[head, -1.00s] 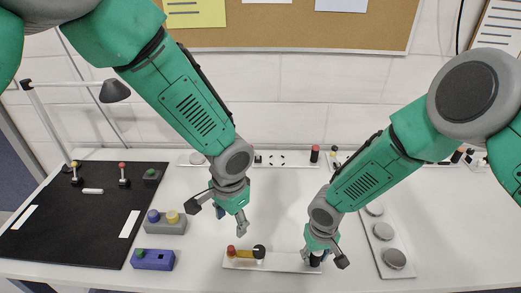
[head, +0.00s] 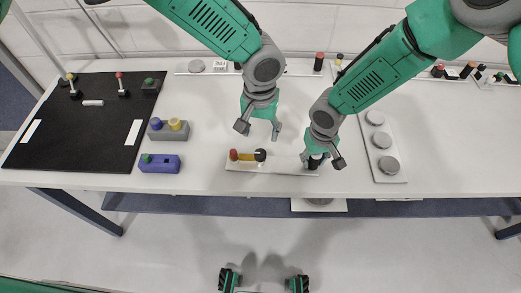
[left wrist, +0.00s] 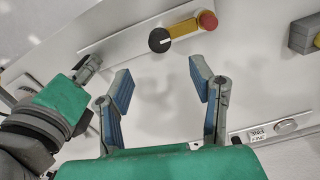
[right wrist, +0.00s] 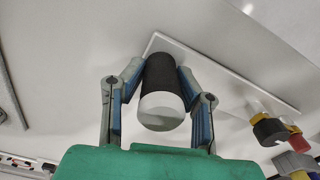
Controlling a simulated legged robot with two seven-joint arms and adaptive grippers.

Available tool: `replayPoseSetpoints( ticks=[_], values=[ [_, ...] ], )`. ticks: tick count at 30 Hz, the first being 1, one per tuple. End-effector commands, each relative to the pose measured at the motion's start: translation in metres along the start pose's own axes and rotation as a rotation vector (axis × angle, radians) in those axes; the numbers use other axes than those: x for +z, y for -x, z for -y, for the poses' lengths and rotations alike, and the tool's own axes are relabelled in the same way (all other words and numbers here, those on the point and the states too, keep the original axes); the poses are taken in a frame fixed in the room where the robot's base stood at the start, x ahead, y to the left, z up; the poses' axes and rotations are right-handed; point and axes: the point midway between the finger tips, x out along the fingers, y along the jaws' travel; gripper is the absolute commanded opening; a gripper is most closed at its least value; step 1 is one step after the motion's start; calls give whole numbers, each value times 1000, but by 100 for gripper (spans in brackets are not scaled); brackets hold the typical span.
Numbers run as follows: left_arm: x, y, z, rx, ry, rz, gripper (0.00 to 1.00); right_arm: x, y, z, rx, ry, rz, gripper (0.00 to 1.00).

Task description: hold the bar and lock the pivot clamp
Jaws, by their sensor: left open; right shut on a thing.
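A white plate (head: 286,168) lies near the table's front edge. On its left part are a red knob (head: 233,155), a yellow bar (head: 247,157) and a round black knob (head: 260,155); the bar (left wrist: 184,28) and black knob (left wrist: 159,40) also show in the left wrist view. A black cylinder with a pale end (right wrist: 160,85) stands at the plate's other end. My right gripper (head: 315,163) is shut around this cylinder, one finger on each side. My left gripper (head: 262,125) is open and empty behind and above the plate, apart from the bar; its spread fingers (left wrist: 162,80) show clearly.
A purple block (head: 160,164) and a grey block with blue and yellow knobs (head: 168,131) stand left of the plate. A black mat (head: 75,130) lies further left. A white panel with grey discs (head: 392,178) lies to the right. A strip of small parts runs along the back.

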Motion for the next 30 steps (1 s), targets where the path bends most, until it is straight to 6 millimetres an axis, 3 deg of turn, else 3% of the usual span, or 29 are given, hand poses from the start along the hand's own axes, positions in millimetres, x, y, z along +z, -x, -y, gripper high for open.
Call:
replayPoseSetpoints(
  ticks=[6,12,18,26,27,30],
  values=[
    [1,-47,-1,2,-1,3,50,-1,0,0,0,0,-1,0],
    [1,-79,0,1,-1,3,50,0,0,0,0,0,-1,0],
    [0,-93,0,0,-1,0,50,0,0,0,0,0,-1,0],
    [0,-94,0,0,-2,-1,50,0,1,0,0,0,-1,0],
    [0,-94,0,0,-2,0,46,0,1,0,0,0,-1,0],
    [0,-94,0,0,-2,0,11,0,1,0,0,0,-1,0]
  ],
)
